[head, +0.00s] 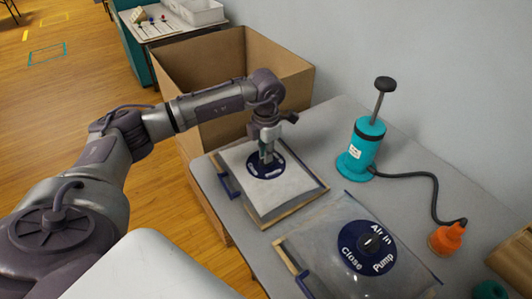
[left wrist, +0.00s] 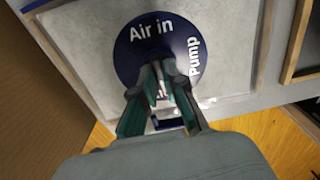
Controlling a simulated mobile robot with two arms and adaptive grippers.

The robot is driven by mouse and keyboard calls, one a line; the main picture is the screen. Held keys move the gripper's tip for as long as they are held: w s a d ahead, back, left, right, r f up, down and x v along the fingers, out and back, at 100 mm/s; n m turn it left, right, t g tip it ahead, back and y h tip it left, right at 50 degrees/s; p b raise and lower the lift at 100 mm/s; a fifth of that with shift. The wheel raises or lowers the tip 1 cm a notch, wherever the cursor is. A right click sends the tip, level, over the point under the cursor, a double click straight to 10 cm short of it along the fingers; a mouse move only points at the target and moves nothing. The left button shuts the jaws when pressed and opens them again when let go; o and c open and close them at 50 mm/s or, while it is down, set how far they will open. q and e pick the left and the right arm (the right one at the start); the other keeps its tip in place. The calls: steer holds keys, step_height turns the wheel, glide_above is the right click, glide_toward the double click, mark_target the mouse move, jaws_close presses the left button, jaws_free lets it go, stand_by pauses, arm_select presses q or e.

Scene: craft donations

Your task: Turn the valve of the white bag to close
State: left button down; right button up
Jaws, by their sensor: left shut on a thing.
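The white bag (head: 290,196) lies flat on the grey table, with a dark blue round valve plate (head: 258,171) on top. In the left wrist view the plate (left wrist: 132,55) reads "Air in" at the top and "Pump" at the right; a third label is mostly hidden behind the fingers. My left gripper (head: 267,157) points down over the plate's middle, shut on the valve knob. The fingers (left wrist: 165,68) cover the knob, so its pointing direction cannot be told. My right gripper is not in view.
A second, greyish bag (head: 318,262) with a similar valve plate (head: 367,247) lies to the right. A teal hand pump (head: 366,142) stands behind, its black hose running to an orange nozzle (head: 446,238). A large open cardboard box (head: 290,62) stands beyond the table.

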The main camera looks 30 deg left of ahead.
arm_select(q)
steer(key=c, duration=1.2)
jaws_free()
steer(key=shift+r, duration=0.1)
step_height(320, 180, up, 12)
steer(key=shift+f, duration=0.1)
